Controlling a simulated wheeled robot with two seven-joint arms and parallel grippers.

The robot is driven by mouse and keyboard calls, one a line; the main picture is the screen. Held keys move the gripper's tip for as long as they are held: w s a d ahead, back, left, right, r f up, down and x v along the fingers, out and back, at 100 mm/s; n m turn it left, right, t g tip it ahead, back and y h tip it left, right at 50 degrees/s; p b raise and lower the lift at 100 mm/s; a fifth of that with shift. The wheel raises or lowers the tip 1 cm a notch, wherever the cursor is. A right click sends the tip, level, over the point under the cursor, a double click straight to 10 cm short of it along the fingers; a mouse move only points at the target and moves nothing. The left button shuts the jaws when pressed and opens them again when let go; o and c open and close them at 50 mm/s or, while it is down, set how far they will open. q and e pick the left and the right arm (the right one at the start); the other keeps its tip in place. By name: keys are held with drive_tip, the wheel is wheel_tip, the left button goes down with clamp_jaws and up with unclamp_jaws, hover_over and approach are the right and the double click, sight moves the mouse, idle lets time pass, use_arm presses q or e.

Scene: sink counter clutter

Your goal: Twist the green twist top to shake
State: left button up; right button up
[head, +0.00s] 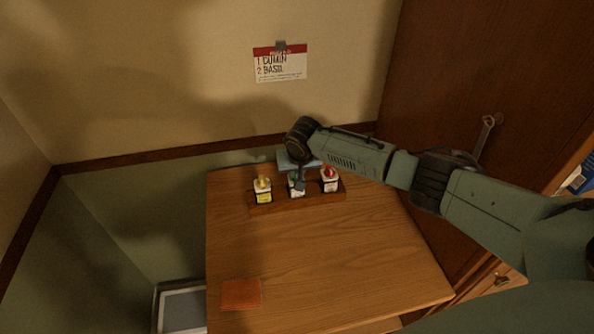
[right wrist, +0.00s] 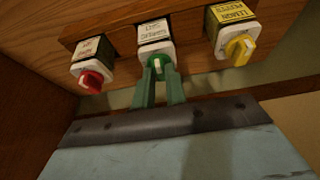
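The green twist top (right wrist: 156,66) sits on the middle white bottle (right wrist: 155,35), whose label is upside down in the right wrist view. In the head view the middle bottle (head: 297,190) is partly hidden by my right gripper (head: 299,180), which reaches down from above. In the right wrist view my right gripper's green fingers (right wrist: 159,82) lie one on each side of the green top and appear to touch it, closed on it. The bottle stands upright in the rack. My left gripper is in neither view.
A wooden rack (head: 283,207) also holds a yellow-topped bottle (head: 263,190) at left and a red-topped bottle (head: 330,180) at right, close beside. An orange-brown square (head: 240,294) lies on the wooden counter (head: 350,265). A note (head: 281,64) hangs on the wall.

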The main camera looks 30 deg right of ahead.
clamp_jaws()
drive_tip(key=shift+n+y, duration=0.3)
drive_tip(key=shift+n, duration=0.3)
drive_tip(key=n, duration=0.1)
drive_tip(key=n+y, duration=0.1)
drive_tip(key=n, duration=0.1)
drive_tip(key=shift+d, duration=0.25)
drive_tip(key=n+b, duration=0.1)
drive_tip(key=n, duration=0.1)
drive_tip(key=n+y, duration=0.1)
drive_tip(key=n, duration=0.1)
drive_tip(key=shift+d+y+b, duration=0.15)
drive_tip(key=shift+y+b, duration=0.15)
drive_tip(key=shift+b, duration=0.05)
drive_tip(key=n+b, duration=0.2)
drive_tip(key=shift+w+d+f+n+g+y, duration=0.1)
drive_tip(key=shift+w+n+g+y, duration=0.05)
drive_tip(key=shift+n+g+y, duration=0.2)
drive_tip(key=n+g+y+b, duration=0.1)
drive_tip(key=n+b, duration=0.2)
drive_tip(key=shift+w+n+b, duration=0.1)
drive_tip(key=shift+n+b, duration=0.15)
drive_tip(key=shift+b, duration=0.15)
drive_tip(key=shift+w+d+n+g+y+b, duration=0.1)
drive_tip(key=shift+n+g+y+b, duration=0.45)
drive_tip(key=shift+n+b, duration=1.25)
